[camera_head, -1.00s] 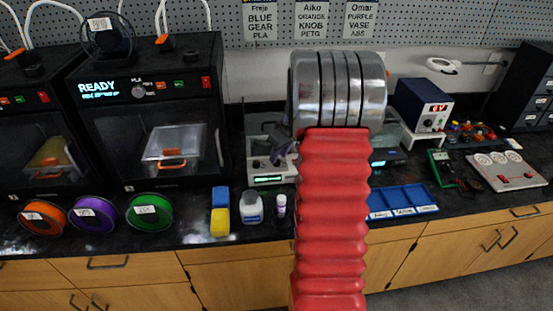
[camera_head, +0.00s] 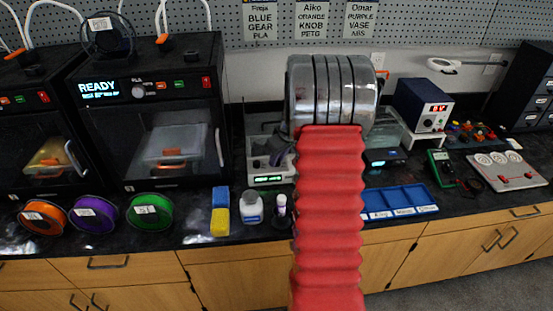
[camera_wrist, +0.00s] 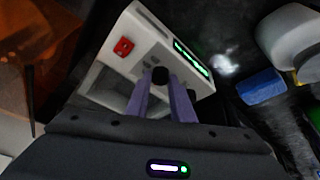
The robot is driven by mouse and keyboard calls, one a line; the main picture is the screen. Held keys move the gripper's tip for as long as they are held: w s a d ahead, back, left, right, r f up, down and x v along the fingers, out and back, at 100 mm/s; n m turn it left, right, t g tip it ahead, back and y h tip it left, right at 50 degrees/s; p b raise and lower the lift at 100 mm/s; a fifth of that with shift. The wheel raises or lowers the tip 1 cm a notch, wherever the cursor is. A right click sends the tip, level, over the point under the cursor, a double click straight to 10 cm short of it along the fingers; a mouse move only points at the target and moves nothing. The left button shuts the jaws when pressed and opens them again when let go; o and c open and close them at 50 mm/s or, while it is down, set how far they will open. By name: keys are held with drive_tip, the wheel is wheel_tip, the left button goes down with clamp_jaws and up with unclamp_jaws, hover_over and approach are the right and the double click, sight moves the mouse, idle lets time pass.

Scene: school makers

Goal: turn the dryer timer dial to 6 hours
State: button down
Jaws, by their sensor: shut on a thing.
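A white box (camera_wrist: 112,72) with a red switch and a lit green display fills the middle of the wrist view. I take it for the dryer, though no label is readable. It also stands behind the bottles in the head view (camera_head: 256,165), partly hidden by my arm. A black round dial (camera_wrist: 160,75) sits on it. My gripper (camera_wrist: 161,84) has its two purple fingers shut on the dial, one on each side. The dial's markings and setting cannot be read. The display's digits are too small to read.
A blue and yellow sponge (camera_head: 220,212), a white bottle (camera_head: 252,208) and a small purple-labelled tube (camera_head: 281,207) stand in front of the box. A 3D printer (camera_head: 150,115) stands to the left. A blue tray (camera_head: 400,199) lies to the right.

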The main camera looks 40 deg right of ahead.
drive_tip(key=shift+a, duration=0.15)
drive_tip(key=shift+m, duration=0.7)
drive_tip(key=shift+m+h, duration=0.6)
drive_tip(key=shift+m, duration=0.3)
drive_tip(key=shift+w+a+m+g+h, duration=0.1)
drive_tip(key=shift+m+g+h, duration=0.3)
drive_tip(key=shift+m, duration=0.85)
drive_tip(key=shift+w+a+m+g+h, duration=0.1)
drive_tip(key=shift+m+g+h, duration=0.25)
drive_tip(key=shift+m, duration=0.9)
drive_tip(key=shift+w+a+m+g+h, duration=0.1)
drive_tip(key=shift+m+g+h, duration=0.2)
drive_tip(key=shift+m, duration=0.65)
drive_tip(key=shift+w+m+g+h, duration=0.15)
drive_tip(key=shift+m+g, duration=0.2)
drive_tip(key=shift+m, duration=0.6)
drive_tip(key=shift+m+g, duration=0.7)
drive_tip(key=shift+m, duration=1.1)
drive_tip(key=shift+a, duration=0.1)
